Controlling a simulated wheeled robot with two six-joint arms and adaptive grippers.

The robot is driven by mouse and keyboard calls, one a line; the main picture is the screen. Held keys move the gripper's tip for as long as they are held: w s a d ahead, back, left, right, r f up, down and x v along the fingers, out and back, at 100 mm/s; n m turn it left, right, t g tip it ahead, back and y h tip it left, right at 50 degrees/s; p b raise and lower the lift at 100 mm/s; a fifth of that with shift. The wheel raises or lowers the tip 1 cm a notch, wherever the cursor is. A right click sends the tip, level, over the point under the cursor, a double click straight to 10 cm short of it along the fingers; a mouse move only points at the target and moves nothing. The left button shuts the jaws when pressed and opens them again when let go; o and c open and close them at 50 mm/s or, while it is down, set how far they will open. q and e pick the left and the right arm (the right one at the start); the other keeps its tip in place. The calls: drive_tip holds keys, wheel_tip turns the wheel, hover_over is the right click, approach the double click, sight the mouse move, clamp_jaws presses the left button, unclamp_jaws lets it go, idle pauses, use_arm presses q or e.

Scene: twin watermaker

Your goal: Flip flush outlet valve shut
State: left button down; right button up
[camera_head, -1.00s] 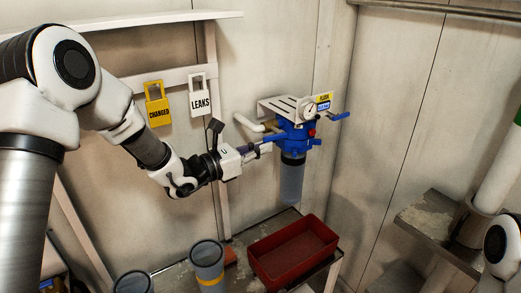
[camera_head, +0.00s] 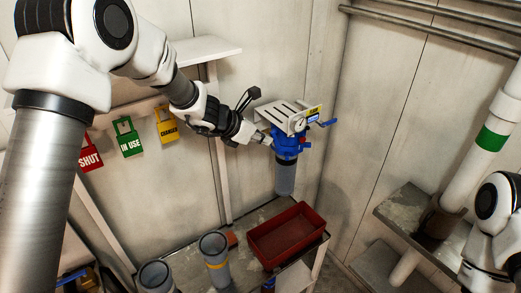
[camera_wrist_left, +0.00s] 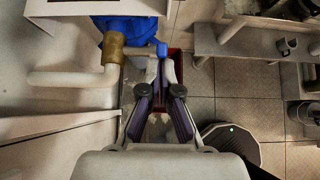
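The blue flush filter unit (camera_head: 290,145) hangs on the back wall, with a grey bowl below, a gauge and a yellow label. One blue lever (camera_head: 328,123) sticks out to its right. My left gripper (camera_head: 266,139) is at the unit's left side. In the left wrist view the blue unit (camera_wrist_left: 122,30) has a brass fitting (camera_wrist_left: 114,48) and a white pipe. A small blue lever end (camera_wrist_left: 162,49) shows right at the fingertips of the left gripper (camera_wrist_left: 161,66). The fingers are partly apart with a narrow gap; contact with the lever is unclear. My right gripper is out of view.
A slotted white bracket (camera_head: 287,114) sits above the unit. A red tray (camera_head: 287,232) and grey cylinders (camera_head: 214,255) stand below on the bench. Tags SHUT (camera_head: 90,155), IN USE (camera_head: 128,139) and a yellow one (camera_head: 166,125) hang at left.

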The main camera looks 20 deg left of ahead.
use_arm(q)
drive_tip(key=shift+w+d+r, duration=0.15)
drive_tip(key=shift+r+p, duration=0.5)
drive_tip(key=shift+r, duration=0.3)
drive_tip(key=s+a, duration=0.8)
drive_tip(key=s, duration=0.2)
drive_tip(key=shift+s+r, duration=0.15)
drive_tip(key=shift+r, duration=0.25)
